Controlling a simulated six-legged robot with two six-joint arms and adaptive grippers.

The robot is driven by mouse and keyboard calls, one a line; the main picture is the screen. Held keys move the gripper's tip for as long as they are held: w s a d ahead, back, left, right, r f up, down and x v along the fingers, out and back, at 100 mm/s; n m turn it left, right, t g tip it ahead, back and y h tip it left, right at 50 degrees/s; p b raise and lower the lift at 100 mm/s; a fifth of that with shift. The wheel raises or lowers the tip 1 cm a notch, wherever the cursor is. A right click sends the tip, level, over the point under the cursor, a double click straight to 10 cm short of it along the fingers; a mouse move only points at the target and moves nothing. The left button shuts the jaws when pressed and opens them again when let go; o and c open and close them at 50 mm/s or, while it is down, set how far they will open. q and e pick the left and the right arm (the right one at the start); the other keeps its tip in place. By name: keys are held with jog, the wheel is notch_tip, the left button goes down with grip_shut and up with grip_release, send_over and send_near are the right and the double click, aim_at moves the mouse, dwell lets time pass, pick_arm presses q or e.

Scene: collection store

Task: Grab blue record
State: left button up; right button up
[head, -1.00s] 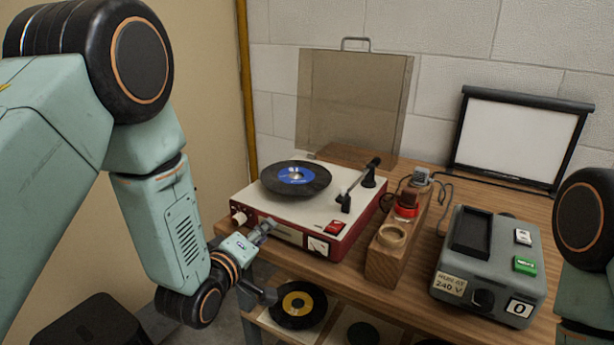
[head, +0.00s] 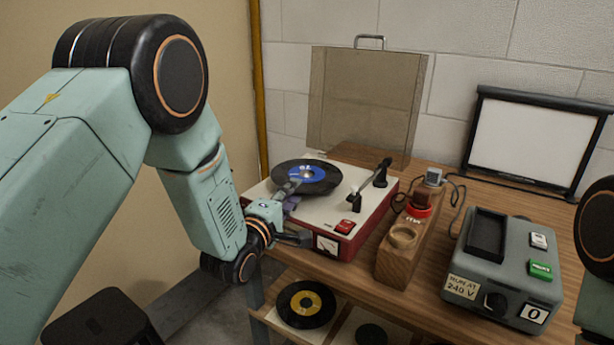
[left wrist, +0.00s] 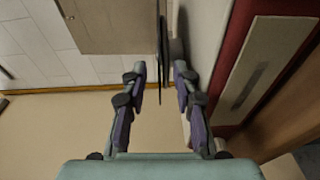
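The blue record (head: 312,183), a black disc with a blue label, lies flat on the red and cream record player (head: 322,212). My left gripper (head: 291,194) is at the record's near left edge. In the left wrist view the gripper (left wrist: 160,73) is open, with its two fingers apart. The record (left wrist: 162,45) appears edge-on there as a thin dark line, its rim between the fingertips with a gap on both sides. My right gripper is out of view.
The player's tonearm (head: 367,189) is right of the record, and its clear lid (head: 365,100) stands behind. A wooden block (head: 397,261) and a grey voltage box (head: 507,262) are to the right. A yellow-label record (head: 305,322) lies on the shelf below.

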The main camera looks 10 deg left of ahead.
pick_arm(q)
jog(key=shift+w+d, duration=0.15)
jog(key=shift+w, duration=0.5)
grip_shut()
